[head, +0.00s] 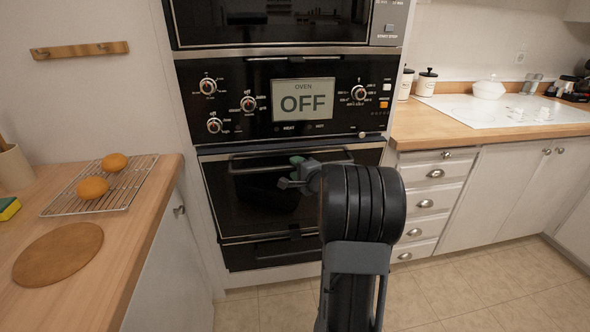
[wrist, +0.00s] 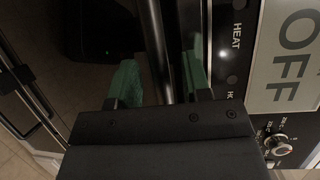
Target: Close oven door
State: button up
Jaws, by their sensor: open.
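The oven door (head: 260,205) is a dark glass panel below the control panel in the head view. It looks upright and shut or nearly shut; I cannot tell if a small gap is left at its top. Its bar handle (head: 250,167) runs across the upper part of the door. My gripper (head: 297,172) is at the handle, partly hidden by my arm. In the wrist view the handle bar (wrist: 157,35) runs between the two green-padded fingers of my gripper (wrist: 160,82). The fingers are apart, on either side of the bar, and not clamped on it.
The control panel (head: 290,100) with knobs and an OFF display is just above the door. A wooden counter (head: 150,215) with a wire rack (head: 75,207) and two orange buns stands left. Drawers (head: 428,203) stand right. The tiled floor (head: 480,285) is clear.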

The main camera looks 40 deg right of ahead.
jog(key=shift+w, duration=0.7)
grip_shut()
